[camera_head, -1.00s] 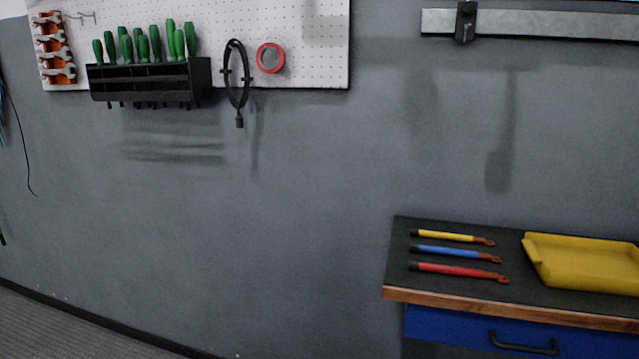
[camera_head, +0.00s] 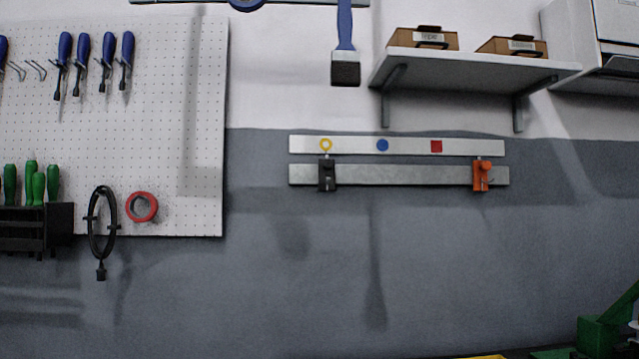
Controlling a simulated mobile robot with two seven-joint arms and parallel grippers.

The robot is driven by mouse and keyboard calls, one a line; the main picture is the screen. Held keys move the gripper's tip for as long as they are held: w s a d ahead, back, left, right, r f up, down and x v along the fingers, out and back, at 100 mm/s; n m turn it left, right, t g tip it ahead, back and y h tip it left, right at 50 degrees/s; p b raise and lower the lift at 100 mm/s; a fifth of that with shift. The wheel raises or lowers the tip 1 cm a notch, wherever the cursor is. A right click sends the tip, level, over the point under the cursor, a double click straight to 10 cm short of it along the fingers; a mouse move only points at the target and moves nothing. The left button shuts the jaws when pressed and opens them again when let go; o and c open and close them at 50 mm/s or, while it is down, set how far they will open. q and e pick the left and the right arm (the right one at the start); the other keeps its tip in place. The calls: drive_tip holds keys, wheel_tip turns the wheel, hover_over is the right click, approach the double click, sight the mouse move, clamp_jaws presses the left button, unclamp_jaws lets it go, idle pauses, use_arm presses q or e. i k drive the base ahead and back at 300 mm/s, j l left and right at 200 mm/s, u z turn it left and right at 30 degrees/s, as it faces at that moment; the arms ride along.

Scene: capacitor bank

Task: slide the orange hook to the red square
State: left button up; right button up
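The orange hook (camera_head: 481,176) sits near the right end of a grey metal rail (camera_head: 400,175) on the wall. The red square (camera_head: 436,146) is on a white strip (camera_head: 470,147) just above the rail, a little left of the orange hook. The strip also carries a blue dot (camera_head: 383,145) near its middle and a yellow ring (camera_head: 326,145) near its left end. A black hook (camera_head: 327,175) is on the rail below the yellow ring. Neither gripper shows in the head view.
A pegboard with tools (camera_head: 150,110) hangs at left. A brush with a blue handle (camera_head: 345,60) hangs above the strip. A shelf with two boxes (camera_head: 475,66) juts out at upper right. A green object (camera_head: 600,333) stands at lower right. The wall below the rail is bare.

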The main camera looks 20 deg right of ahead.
sight(481, 168)
drive_tip(key=z, duration=1.5)
